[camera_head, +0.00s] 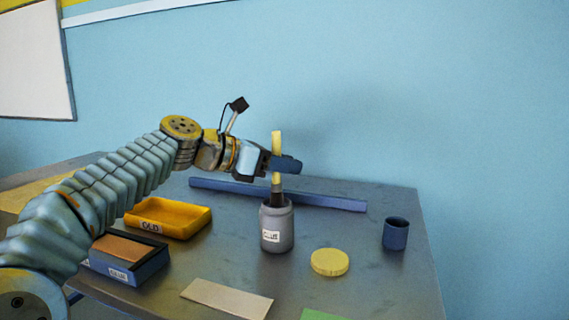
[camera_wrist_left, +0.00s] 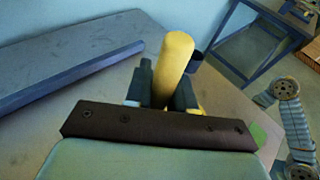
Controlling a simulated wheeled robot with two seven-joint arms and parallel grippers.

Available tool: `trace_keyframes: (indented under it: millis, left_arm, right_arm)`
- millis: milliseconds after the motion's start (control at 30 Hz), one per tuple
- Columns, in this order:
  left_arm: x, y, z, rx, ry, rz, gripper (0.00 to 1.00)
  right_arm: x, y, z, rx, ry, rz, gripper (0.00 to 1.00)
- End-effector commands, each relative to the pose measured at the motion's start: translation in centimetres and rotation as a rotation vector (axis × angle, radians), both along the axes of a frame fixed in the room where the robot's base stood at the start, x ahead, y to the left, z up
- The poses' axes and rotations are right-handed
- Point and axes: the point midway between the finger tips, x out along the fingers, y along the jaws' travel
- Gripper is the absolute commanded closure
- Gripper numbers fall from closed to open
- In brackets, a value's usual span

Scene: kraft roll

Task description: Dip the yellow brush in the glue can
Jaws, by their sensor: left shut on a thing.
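The yellow brush (camera_head: 277,145) stands upright in my left gripper (camera_head: 280,165), which is shut on its handle. The handle also shows between the fingers in the left wrist view (camera_wrist_left: 174,65). The grey glue can (camera_head: 277,229) with a white label stands on the table directly below the gripper. The brush's dark lower end is at the can's mouth; its tip is hidden, and I cannot tell how deep it reaches. My right gripper is not in view in the head view; a ridged arm of mine shows at the right of the left wrist view.
A yellow tray (camera_head: 190,232) marked OLD and a blue labelled box (camera_head: 150,268) stand left of the can. A yellow disc (camera_head: 330,262) and a dark blue cup (camera_head: 396,234) are to the right. A long blue bar (camera_head: 320,200) lies behind. Beige card (camera_head: 227,299) lies in front.

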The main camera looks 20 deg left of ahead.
Motion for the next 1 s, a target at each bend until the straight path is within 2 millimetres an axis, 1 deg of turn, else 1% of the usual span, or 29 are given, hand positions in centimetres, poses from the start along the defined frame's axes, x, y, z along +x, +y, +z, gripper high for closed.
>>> trace_keyframes:
  millis: [567, 1000]
  left_arm:
    - [-0.01, -0.02, -0.73, 0.001, -0.001, 0.000, 1.00]
    - [0.00, -0.01, -0.75, 0.000, 0.001, -0.001, 1.00]
  right_arm:
    - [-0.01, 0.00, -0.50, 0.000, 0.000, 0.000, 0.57]
    - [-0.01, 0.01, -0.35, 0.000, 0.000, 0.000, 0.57]
